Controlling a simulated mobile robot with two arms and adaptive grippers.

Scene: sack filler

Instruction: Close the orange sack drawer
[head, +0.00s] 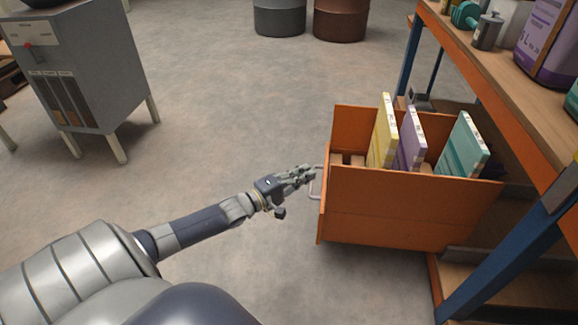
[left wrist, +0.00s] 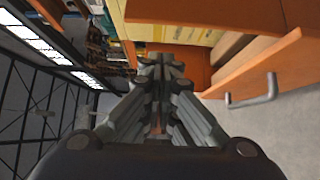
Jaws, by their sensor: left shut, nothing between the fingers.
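The orange sack drawer (head: 400,208) stands pulled out from the shelf unit at the right of the head view. It holds a yellow sack (head: 381,135), a purple sack (head: 410,143) and a teal sack (head: 460,148), all upright and leaning a little. A grey bar handle (head: 316,183) is on its left-facing front. My left gripper (head: 308,172) is shut and empty, with its fingertips close to the handle. In the left wrist view the handle (left wrist: 252,93) is to the right of the fingers (left wrist: 160,65), apart from them. I cannot tell whether the fingertips touch the drawer. My right gripper is not in view.
A workbench shelf (head: 500,75) with blue posts carries a purple container (head: 552,45) and other items above the drawer. A grey cabinet (head: 85,70) stands at the left. Two drums, grey (head: 279,17) and brown (head: 340,20), stand at the back. The floor between is clear.

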